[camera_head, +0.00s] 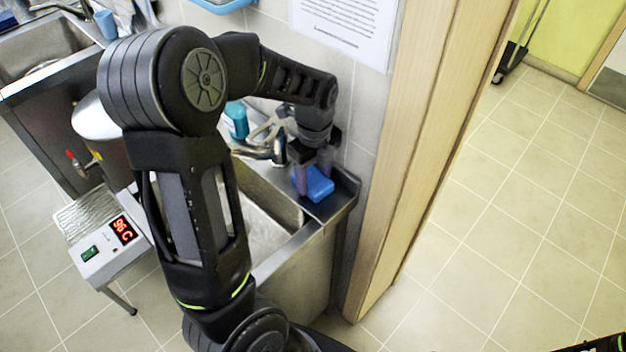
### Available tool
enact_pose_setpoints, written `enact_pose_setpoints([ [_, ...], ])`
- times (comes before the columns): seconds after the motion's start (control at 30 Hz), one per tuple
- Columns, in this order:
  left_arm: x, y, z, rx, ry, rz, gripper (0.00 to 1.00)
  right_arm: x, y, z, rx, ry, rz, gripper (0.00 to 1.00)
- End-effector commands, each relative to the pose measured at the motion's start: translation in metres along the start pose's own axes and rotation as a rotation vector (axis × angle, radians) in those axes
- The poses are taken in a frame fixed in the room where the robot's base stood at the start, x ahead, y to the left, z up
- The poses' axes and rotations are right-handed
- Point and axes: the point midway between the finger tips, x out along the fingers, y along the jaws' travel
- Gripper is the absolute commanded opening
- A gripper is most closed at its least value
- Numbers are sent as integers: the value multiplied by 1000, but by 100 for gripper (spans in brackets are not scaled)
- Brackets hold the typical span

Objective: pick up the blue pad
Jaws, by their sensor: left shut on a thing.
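The blue pad (319,185) is at the right back corner of the steel sink unit, beside the wall. My left gripper (312,172) points down at it, with its fingers shut on the pad. I cannot tell whether the pad still touches the steel ledge. At the bottom right corner a dark piece of my right arm shows, but no right gripper fingers are in view.
The sink basin (262,192) and tap (272,150) are left of the gripper, with a teal bottle (236,120) behind. A wooden door frame (412,150) stands close on the right. A heater box (105,243) reads 96 C. The tiled floor at right is free.

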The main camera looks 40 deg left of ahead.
Motion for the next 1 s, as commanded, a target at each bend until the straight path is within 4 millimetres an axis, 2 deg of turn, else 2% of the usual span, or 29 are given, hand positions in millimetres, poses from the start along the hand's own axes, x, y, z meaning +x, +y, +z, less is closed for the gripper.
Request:
enact_pose_setpoints([
  [0.37,-6,3,0,0,0,-2,10,6,2,-1,-1,1,-2,35],
  [0.57,-31,3,0,1,-1,-3,10,8,2,-1,-2,2,-3,35],
  [0.8,-71,3,0,1,-1,-4,10,13,4,-2,-3,4,-4,35],
  [1.0,-68,47,-4,-2,1,-3,10,23,7,-3,-5,6,-7,35],
])
